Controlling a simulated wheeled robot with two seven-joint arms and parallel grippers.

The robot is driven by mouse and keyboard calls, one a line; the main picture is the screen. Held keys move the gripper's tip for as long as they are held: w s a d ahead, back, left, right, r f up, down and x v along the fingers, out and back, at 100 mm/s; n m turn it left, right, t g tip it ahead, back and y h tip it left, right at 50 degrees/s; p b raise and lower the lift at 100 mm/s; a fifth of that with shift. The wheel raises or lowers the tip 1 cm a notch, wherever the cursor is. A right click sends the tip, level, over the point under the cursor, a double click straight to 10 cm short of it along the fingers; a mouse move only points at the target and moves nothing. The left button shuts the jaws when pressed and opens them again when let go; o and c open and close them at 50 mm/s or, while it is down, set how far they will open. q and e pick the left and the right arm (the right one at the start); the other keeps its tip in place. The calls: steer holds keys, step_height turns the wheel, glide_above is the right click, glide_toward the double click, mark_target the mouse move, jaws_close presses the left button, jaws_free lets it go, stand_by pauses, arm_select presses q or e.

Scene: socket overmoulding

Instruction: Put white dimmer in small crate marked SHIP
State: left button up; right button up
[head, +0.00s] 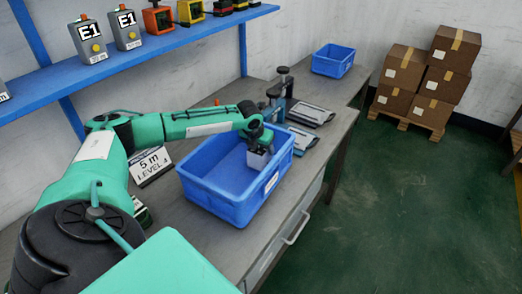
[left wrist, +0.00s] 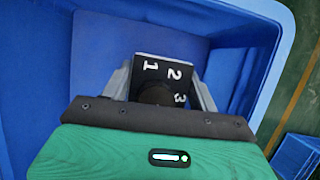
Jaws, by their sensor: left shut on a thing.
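My left gripper (head: 257,141) is shut on a dimmer (head: 258,160), a pale grey-white block. In the left wrist view the dimmer (left wrist: 165,70) shows a dark face with white 1, 2, 3 and a black knob, between the fingers of the left gripper (left wrist: 160,85). The gripper holds it at the mouth of a large blue crate (head: 210,200) on the bench; blue crate walls (left wrist: 30,70) surround it in the wrist view. I cannot tell whether it touches the floor. A smaller blue crate (head: 333,62) stands farther back; no readable SHIP mark shows. My right gripper is out of view.
A "5 m LEVEL 4" sign (head: 152,165) stands left of the large crate. Black clamp-like tools (head: 284,84) and flat dark-topped items (head: 311,114) lie between the crates. A blue shelf (head: 150,45) holds several devices above. Cardboard boxes (head: 432,75) stand on a pallet at the back right.

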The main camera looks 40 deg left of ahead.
arm_select(q)
steer(key=shift+f, duration=0.95)
steer(key=o, duration=1)
steer(key=shift+o, duration=0.2)
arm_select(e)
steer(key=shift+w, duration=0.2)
arm_select(q)
steer(key=shift+r, duration=0.1)
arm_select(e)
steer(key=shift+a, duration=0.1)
arm_select(q)
steer(key=v, duration=1.1)
steer(key=shift+r, duration=0.15)
steer(key=shift+s+r, duration=0.15)
steer(key=shift+r, duration=0.2)
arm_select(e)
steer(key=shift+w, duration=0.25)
